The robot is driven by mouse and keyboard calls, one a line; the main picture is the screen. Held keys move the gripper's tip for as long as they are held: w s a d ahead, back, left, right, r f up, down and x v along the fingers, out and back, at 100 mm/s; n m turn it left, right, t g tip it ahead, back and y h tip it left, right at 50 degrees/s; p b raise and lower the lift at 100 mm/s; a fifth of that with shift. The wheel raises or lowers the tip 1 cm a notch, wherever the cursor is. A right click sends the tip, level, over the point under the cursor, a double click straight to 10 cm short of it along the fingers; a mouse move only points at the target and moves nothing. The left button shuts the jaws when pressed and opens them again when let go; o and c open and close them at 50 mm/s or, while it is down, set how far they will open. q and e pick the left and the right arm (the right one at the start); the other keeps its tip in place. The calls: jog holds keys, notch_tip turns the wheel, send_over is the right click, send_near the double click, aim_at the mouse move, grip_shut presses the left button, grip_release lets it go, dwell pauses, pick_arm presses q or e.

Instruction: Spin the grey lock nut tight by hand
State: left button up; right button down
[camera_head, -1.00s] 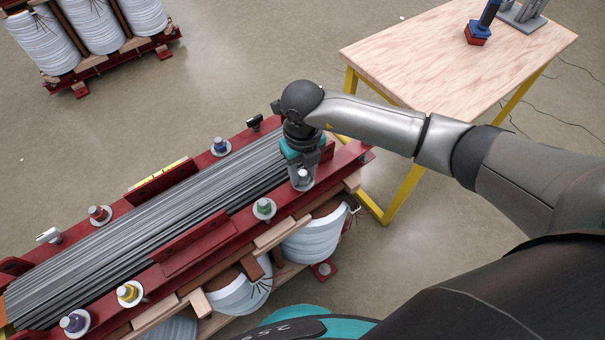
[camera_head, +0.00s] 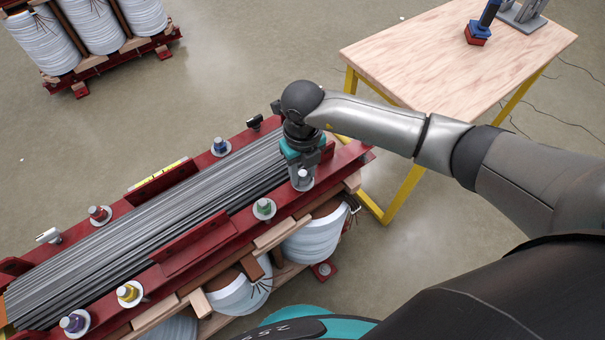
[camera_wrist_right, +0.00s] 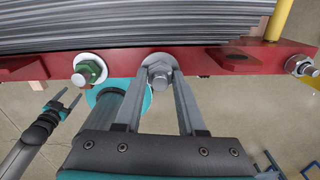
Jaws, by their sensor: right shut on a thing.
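The grey lock nut (camera_wrist_right: 160,76) sits on a bolt with a pale washer on the red clamp beam (camera_wrist_right: 205,62). In the head view the nut (camera_head: 303,175) is at the right end of the near beam, partly hidden under my right gripper (camera_head: 302,172). In the right wrist view the two fingers of my right gripper (camera_wrist_right: 161,86) stand on either side of the nut and are shut on it. My left gripper (camera_wrist_right: 66,104) hangs at the left of the right wrist view, fingers apart and empty. It is outside the head view.
A green nut (camera_head: 264,207) stands beside the grey one; yellow (camera_head: 127,291), purple (camera_head: 73,322), red (camera_head: 98,213) and blue (camera_head: 220,146) nuts are on the beams. Grey core laminations (camera_head: 150,230) lie between. A wooden table (camera_head: 440,60) stands at upper right.

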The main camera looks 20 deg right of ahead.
dwell(0.4)
jog(key=shift+r+m+p, duration=0.1)
jog(key=shift+m+p, duration=0.4)
jog(key=shift+m, duration=0.9)
jog(key=shift+m+p, duration=0.9)
jog(key=shift+m, duration=0.1)
jog(key=shift+c, duration=2.1)
grip_release()
